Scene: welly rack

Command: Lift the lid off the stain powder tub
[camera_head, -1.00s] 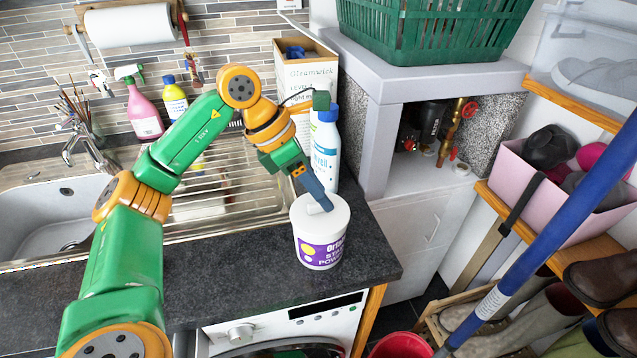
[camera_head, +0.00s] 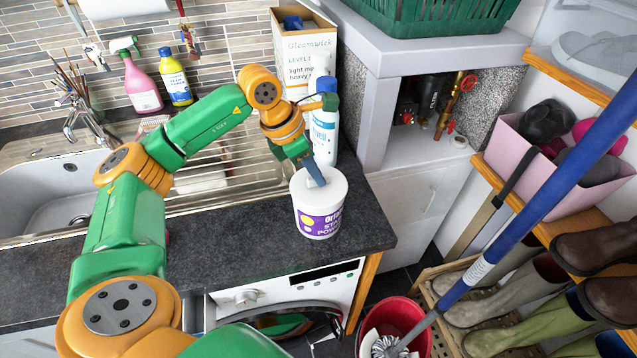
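The stain powder tub (camera_head: 318,220) is white with a purple and yellow label. It stands upright on the dark worktop near its front right corner. Its white lid (camera_head: 335,187) sits on top, with no gap visible between lid and tub. My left gripper (camera_head: 317,180) points down onto the middle of the lid, its blue-grey fingertips at the small white handle there. One finger hides most of the other and part of the handle, so I cannot tell whether they are closed on it. My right gripper is out of view.
A white bottle with a blue cap (camera_head: 324,135) stands close behind the tub, before a cardboard box (camera_head: 305,60). The steel sink (camera_head: 50,195) is at left. A blue pole (camera_head: 540,205) slants from a red bucket (camera_head: 408,315) at right. Worktop left of the tub is clear.

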